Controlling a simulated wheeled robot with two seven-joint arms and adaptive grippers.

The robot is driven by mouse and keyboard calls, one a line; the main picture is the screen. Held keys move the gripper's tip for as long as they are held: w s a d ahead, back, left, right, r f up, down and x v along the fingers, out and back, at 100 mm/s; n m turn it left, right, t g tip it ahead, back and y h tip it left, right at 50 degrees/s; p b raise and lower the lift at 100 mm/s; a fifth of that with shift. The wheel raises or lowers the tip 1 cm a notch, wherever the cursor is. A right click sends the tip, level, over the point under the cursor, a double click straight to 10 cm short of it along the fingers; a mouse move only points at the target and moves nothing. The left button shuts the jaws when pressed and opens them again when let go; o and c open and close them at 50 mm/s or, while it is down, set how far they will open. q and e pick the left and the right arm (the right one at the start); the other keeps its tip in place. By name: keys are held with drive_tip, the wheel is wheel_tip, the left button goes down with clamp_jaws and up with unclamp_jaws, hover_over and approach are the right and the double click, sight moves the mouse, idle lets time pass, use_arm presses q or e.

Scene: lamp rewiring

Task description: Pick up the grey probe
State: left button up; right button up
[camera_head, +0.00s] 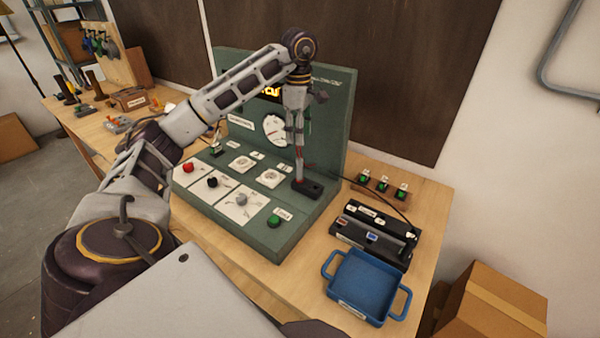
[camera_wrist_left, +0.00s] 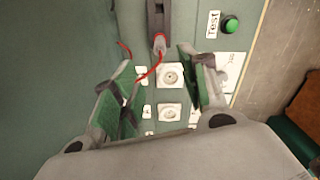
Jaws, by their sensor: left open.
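No piece shows clearly as a grey probe. A dark block (camera_head: 312,188) stands on the green panel's base, right of the dials, below my left gripper (camera_head: 299,150). In the left wrist view, a dark grey piece (camera_wrist_left: 158,17) with a red end and a thin red lead (camera_wrist_left: 150,73) lies beyond the fingertips. I cannot tell whether it is the probe or its holder. My left gripper, also in the left wrist view (camera_wrist_left: 155,75), points down with its green-padded fingers apart and nothing between them. My right gripper is not in view.
The green test panel (camera_head: 335,130) rises behind the arm. Its base holds a red knob (camera_head: 188,168), white sockets and a green button (camera_head: 274,219). A blue tray (camera_head: 365,284), a black case (camera_head: 374,236) and a rack of green-topped parts (camera_head: 381,186) stand on the right.

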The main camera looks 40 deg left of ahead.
sight(299, 159)
use_arm(q)
drive_tip(key=shift+f, duration=0.1)
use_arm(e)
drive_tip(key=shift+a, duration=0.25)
use_arm(q)
drive_tip(key=shift+f, duration=4.25)
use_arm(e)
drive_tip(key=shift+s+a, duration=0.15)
use_arm(q)
drive_tip(key=shift+f, duration=0.15)
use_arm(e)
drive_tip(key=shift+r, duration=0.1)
